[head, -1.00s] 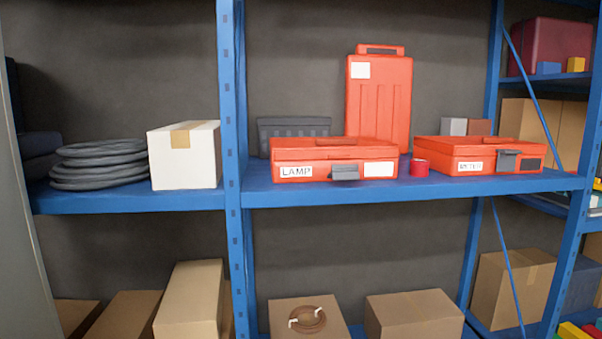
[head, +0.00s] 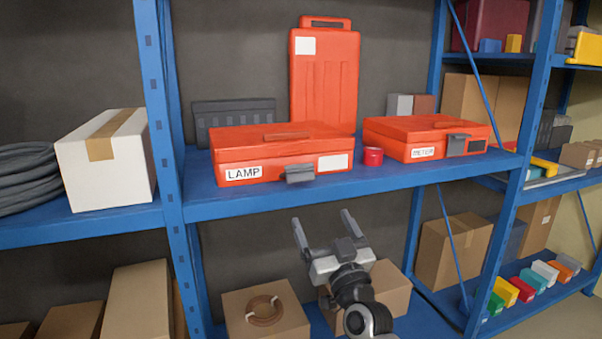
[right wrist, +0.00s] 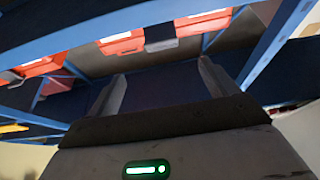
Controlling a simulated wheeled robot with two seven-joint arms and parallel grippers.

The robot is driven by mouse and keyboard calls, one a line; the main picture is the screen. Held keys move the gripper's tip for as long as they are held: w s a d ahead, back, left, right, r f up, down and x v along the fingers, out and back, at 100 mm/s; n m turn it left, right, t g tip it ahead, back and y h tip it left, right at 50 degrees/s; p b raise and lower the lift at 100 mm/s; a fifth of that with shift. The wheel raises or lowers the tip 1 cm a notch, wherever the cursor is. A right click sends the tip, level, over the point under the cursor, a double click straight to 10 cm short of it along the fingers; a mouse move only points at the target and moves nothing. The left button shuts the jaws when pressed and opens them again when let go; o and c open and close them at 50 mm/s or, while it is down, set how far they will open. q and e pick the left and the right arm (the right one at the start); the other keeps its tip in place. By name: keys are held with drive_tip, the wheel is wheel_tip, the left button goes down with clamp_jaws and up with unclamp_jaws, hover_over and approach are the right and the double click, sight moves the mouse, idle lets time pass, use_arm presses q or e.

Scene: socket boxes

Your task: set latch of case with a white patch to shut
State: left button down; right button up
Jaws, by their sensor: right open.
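The red LAMP case (head: 236,151) lies on the blue shelf with a white patch (head: 334,162) on its front right. Its grey latch (head: 299,173) sits low on the front and tilts outward, below the lid seam. The latch also shows in the right wrist view (right wrist: 160,38). The red METER case (head: 400,134) to the right has a dark patch (head: 477,146) and a grey latch (head: 457,144) lying across its seam. My right gripper (head: 324,233) is open and empty, in front of and below the shelf edge, apart from the case. My left gripper is out of view.
A red case (head: 325,80) with a white square stands upright behind. A small red tin (head: 373,156) stands between the two lying cases. The blue shelf edge (head: 240,207) and post (head: 158,100) are near. Cardboard boxes (head: 235,317) stand below.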

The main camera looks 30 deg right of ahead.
sight(301, 179)
drive_tip(key=p+x, duration=0.1)
drive_tip(key=x, duration=1.3)
drive_tip(key=shift+w+f, duration=0.1)
drive_tip(key=shift+w, duration=0.05)
drive_tip(key=c, duration=1)
drive_tip(key=shift+a, duration=0.1)
